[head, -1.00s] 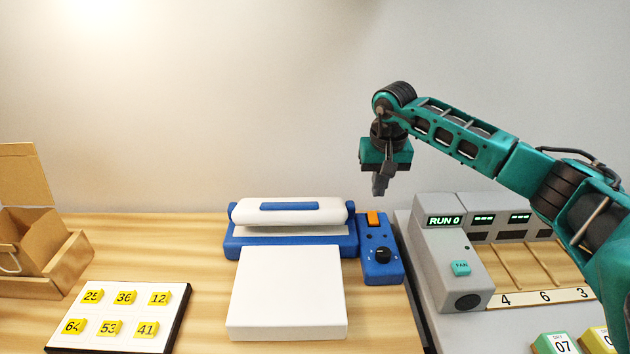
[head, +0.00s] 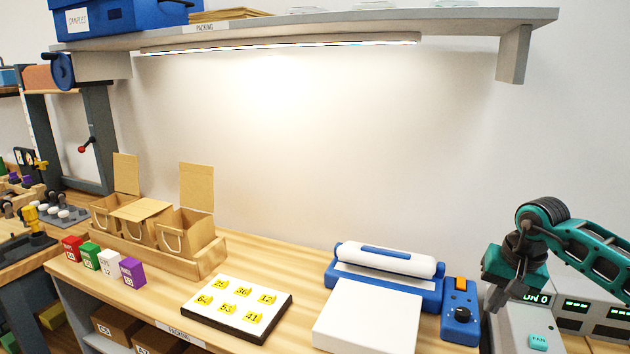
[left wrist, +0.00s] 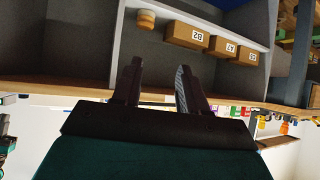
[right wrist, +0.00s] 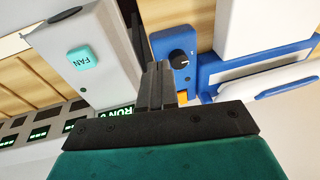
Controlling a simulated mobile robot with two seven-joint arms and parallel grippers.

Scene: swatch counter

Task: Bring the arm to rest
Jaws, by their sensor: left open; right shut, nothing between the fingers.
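My right arm (head: 580,245) comes in from the right in the head view, teal and black. Its gripper (head: 497,296) hangs down in front of the grey machine, just right of the blue control box. In the right wrist view the right gripper (right wrist: 158,78) has its two fingers together with nothing between them. My left gripper (left wrist: 155,75) shows only in the left wrist view; its two fingers are apart and empty. Beyond it is a grey shelf unit (left wrist: 230,75) with brown boxes.
A blue and white roller machine (head: 385,262) and its control box (head: 460,312) stand beside the grey machine (head: 512,325). A tile board (head: 272,325) lies to the left. Open cardboard boxes (head: 196,205) stand in a wooden tray. A shelf (head: 330,24) hangs above.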

